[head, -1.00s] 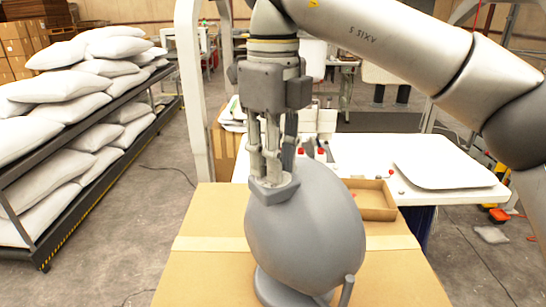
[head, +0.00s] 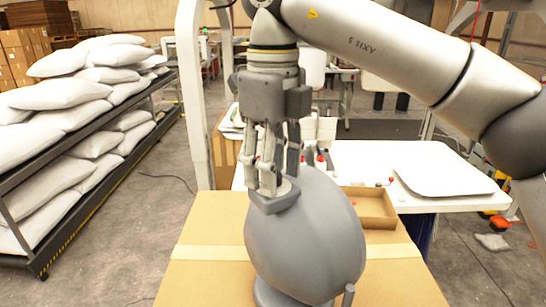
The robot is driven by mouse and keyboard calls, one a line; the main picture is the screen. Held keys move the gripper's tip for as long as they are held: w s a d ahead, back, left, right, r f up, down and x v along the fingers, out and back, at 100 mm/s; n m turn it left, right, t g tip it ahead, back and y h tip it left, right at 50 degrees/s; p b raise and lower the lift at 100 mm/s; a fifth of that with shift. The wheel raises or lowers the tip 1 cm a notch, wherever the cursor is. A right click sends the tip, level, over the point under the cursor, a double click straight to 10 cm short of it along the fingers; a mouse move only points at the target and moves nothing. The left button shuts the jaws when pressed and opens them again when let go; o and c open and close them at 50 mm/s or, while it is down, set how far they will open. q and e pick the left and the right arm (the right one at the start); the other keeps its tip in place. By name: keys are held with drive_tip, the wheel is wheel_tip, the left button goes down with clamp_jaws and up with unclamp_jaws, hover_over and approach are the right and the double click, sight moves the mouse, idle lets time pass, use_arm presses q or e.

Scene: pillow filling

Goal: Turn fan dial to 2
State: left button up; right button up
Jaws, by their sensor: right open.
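The grey rounded fan (head: 310,235) stands on a cardboard box in the lower middle of the head view. Its dial is not clearly visible; a grey block-like part (head: 274,199) sits at its upper left, right at my fingertips. My right gripper (head: 272,186) points down with its fingers at this part, apart from each other. I cannot tell whether they touch it. My left gripper is out of view.
The cardboard box (head: 205,265) bears the fan. Behind it is a white table (head: 350,160) with a shallow cardboard tray (head: 370,222) and a white board (head: 445,165). A rack of white pillows (head: 75,150) stands on the left.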

wheel_tip(320, 180, up, 12)
idle(0.7)
idle(0.4)
